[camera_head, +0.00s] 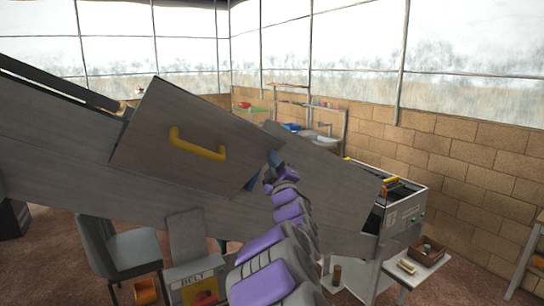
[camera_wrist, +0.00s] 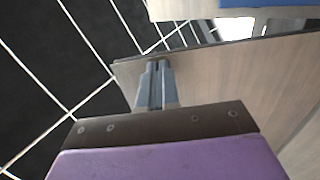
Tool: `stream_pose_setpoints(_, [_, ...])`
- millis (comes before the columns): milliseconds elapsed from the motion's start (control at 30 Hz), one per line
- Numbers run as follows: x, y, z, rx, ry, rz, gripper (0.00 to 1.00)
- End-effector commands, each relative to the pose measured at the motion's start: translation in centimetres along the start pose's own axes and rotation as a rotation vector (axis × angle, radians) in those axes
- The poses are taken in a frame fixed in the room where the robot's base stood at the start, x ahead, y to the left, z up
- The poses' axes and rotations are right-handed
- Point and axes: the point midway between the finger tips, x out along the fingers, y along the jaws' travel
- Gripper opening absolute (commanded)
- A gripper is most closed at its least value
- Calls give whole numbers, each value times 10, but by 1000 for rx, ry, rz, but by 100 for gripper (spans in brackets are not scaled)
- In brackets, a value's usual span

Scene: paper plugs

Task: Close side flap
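A grey wood-grain flap (camera_head: 145,135) with a yellow handle (camera_head: 198,146) stands tilted out from a long sloping machine body (camera_head: 60,150) in the head view. A second grey panel (camera_head: 335,172) lies to its right. My gripper (camera_head: 273,158) is between the two, close to the second panel's left end. In the wrist view, my gripper's fingers (camera_wrist: 157,78) are together, with nothing visible between them. They lie over a wood-grain panel (camera_wrist: 215,75) near its edge. I cannot tell whether they touch it.
A machine with a control panel (camera_head: 408,212) stands at the right, by a small table (camera_head: 420,265) with a brown box (camera_head: 427,249). A grey chair (camera_head: 130,250) and a box marked BELT (camera_head: 190,281) are below the sloping body. Shelves (camera_head: 290,105) stand behind.

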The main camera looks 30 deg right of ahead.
Motion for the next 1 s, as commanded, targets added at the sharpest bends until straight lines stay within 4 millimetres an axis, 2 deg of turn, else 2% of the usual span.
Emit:
stream_pose_setpoints(33, [12,10,-3,-1,0,-27,0])
stream_pose_setpoints(200, [39,14,-1,-3,-3,-135,0])
stream_pose_setpoints(500, [85,6,0,-2,-2,-324,0])
stream_pose_setpoints(700, [110,-6,2,2,-3,-318,0])
stream_pose_setpoints(1000, [133,-15,3,0,-4,-317,0])
